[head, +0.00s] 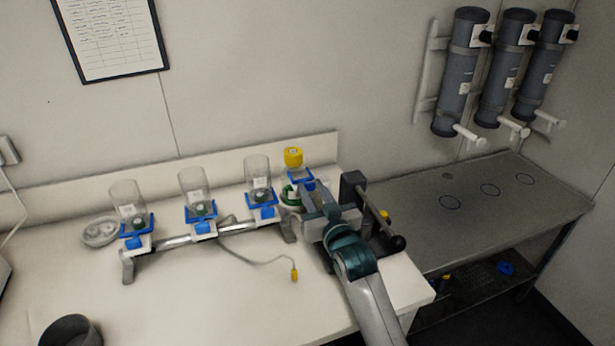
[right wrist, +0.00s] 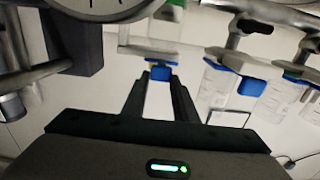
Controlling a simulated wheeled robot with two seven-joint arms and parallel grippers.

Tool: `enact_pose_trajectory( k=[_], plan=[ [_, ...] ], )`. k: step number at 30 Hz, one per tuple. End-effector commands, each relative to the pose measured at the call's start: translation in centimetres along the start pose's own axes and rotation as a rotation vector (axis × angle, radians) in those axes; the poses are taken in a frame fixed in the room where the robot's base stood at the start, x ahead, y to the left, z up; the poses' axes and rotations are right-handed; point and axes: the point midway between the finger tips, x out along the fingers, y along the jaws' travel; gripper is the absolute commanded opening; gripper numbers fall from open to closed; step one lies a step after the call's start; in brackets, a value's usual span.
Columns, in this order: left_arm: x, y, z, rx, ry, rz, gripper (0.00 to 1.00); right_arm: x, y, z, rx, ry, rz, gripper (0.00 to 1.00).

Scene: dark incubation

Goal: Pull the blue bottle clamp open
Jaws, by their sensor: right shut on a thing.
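The blue bottle clamp (head: 300,175) is at the right end of the bench, just below a yellow cap (head: 293,157); it also shows in the right wrist view (right wrist: 155,47). My right gripper (head: 314,190) reaches it from the front right. In the right wrist view, its fingertips (right wrist: 160,79) are closed on a small blue tab (right wrist: 160,73) of the clamp. A green ring-like part (head: 290,195) shows beside the gripper. The gripper hides much of the clamp, so how far it is open cannot be told. My left gripper is not in view.
A metal rail (head: 178,241) with several blue clamps and clear bottles (head: 195,182) stands left of my gripper. A cable with a yellow end (head: 294,274) lies in front. A grey side table (head: 490,215) is right.

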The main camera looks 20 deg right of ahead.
Motion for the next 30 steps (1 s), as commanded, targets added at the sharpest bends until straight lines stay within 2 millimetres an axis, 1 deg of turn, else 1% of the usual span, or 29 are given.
enact_pose_trajectory(
  k=[1,3,6,15,16,17,18,30],
  plan=[
    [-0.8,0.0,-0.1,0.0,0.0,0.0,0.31,-0.9,0.0,-0.2,0.0,-0.005,0.0,0.0],
    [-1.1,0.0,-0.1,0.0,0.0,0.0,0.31,-1.6,0.0,-0.1,0.0,-0.005,0.0,0.0],
    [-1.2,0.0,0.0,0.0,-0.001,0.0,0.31,-2.3,0.0,0.0,0.0,-0.004,0.0,0.0],
    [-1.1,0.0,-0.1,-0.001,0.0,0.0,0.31,-2.4,0.0,0.2,0.0,-0.005,0.0,0.0],
    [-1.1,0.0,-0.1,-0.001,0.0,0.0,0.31,-2.4,0.0,0.2,0.0,-0.005,0.0,0.33],
    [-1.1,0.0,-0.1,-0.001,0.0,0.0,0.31,-2.4,0.0,0.2,0.0,-0.005,0.0,0.4],
    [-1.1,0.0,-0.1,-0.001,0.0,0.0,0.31,-2.4,0.0,0.2,0.0,-0.004,0.0,0.45],
    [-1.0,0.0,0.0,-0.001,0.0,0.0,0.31,-2.6,0.0,0.1,0.0,-0.001,0.0,0.45]
  ],
)
